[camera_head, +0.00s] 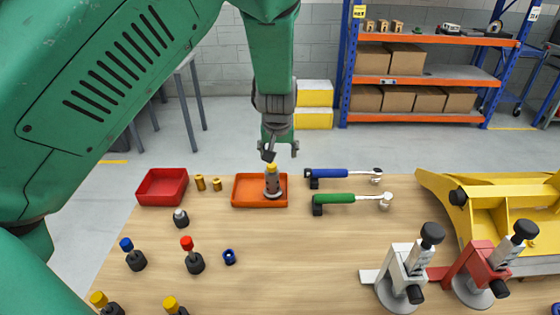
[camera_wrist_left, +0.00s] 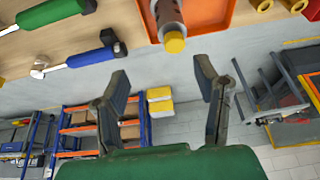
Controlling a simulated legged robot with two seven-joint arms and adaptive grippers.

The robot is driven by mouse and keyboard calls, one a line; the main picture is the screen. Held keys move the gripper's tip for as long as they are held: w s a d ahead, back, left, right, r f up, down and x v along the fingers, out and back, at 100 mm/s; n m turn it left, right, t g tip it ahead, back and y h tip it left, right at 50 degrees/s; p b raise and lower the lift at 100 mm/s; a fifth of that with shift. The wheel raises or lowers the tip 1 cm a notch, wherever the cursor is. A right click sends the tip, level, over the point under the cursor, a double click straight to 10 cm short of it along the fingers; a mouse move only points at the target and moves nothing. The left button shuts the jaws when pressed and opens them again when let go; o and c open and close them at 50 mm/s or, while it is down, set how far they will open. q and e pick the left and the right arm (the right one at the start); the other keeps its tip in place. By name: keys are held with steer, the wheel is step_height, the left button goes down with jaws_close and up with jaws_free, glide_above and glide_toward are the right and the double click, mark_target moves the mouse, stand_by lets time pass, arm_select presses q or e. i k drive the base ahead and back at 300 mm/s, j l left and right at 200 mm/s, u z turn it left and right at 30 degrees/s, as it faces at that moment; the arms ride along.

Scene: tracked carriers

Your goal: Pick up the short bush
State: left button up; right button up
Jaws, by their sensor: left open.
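Two small brass bushes stand side by side on the wooden table between the red tray and the orange tray. The right one looks the shorter, so I take it as the short bush (camera_head: 217,184); the taller bush (camera_head: 200,182) is just left of it. In the left wrist view the short bush (camera_wrist_left: 263,5) is cut by the top edge. My left gripper (camera_head: 281,151) is open and empty, at the table's far edge, behind the orange tray and right of the bushes. Its spread fingers (camera_wrist_left: 162,78) show in the wrist view. My right gripper is not in view.
An upright grey pin with a yellow tip (camera_head: 272,182) stands in the orange tray (camera_head: 240,193), close to my left gripper. The red tray (camera_head: 163,189) is left of the bushes. Blue (camera_head: 330,173) and green (camera_head: 335,198) handled tools lie right.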

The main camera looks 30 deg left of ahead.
mark_target(216, 181)
steer(key=k+l, duration=0.75)
steer(key=k, duration=0.1)
